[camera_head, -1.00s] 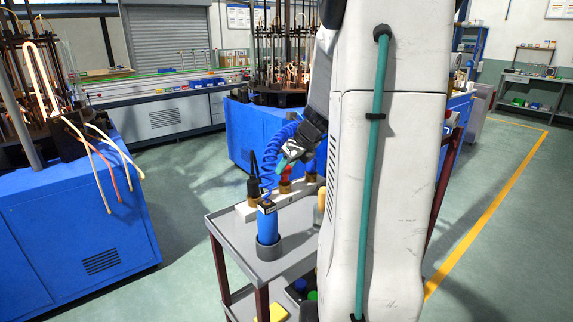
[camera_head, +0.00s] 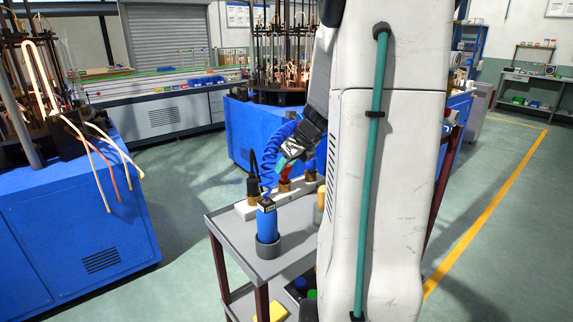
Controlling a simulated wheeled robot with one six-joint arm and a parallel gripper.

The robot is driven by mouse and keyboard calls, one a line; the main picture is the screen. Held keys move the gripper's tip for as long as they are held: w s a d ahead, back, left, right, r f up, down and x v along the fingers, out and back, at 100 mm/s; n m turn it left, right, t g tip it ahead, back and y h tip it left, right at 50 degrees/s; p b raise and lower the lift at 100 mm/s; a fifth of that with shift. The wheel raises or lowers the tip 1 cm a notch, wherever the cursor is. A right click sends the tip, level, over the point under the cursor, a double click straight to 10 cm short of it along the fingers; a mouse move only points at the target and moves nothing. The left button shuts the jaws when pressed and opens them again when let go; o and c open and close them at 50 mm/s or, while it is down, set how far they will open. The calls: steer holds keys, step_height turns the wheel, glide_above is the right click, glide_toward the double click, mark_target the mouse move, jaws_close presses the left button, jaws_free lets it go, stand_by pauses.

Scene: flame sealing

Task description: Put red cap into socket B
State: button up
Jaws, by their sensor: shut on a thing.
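The red cap (camera_head: 284,172) is small and partly hidden by my gripper's fingertips. It sits at a brass socket (camera_head: 284,187) in the middle of a white block (camera_head: 268,204) on the trolley. I cannot tell whether it is fully seated, and I cannot read any socket letter. My gripper (camera_head: 284,162), with teal fingertips, points down to the left and is shut on the red cap. A black plug with a cable (camera_head: 252,185) stands upright at the left socket. Another brass socket (camera_head: 310,177) shows to the right, partly behind my arm.
A blue cylinder (camera_head: 267,225) stands in a dark grey holder on the grey trolley top (camera_head: 236,232), with a blue coiled hose (camera_head: 270,155) rising beside my gripper. Blue machines (camera_head: 90,230) stand left and behind. My white arm hides the trolley's right side.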

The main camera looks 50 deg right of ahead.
steer(key=shift+f, duration=1.45)
stand_by(0.6)
steer(key=o, duration=1)
steer(key=shift+o, duration=0.2)
steer(key=shift+r, duration=4.5)
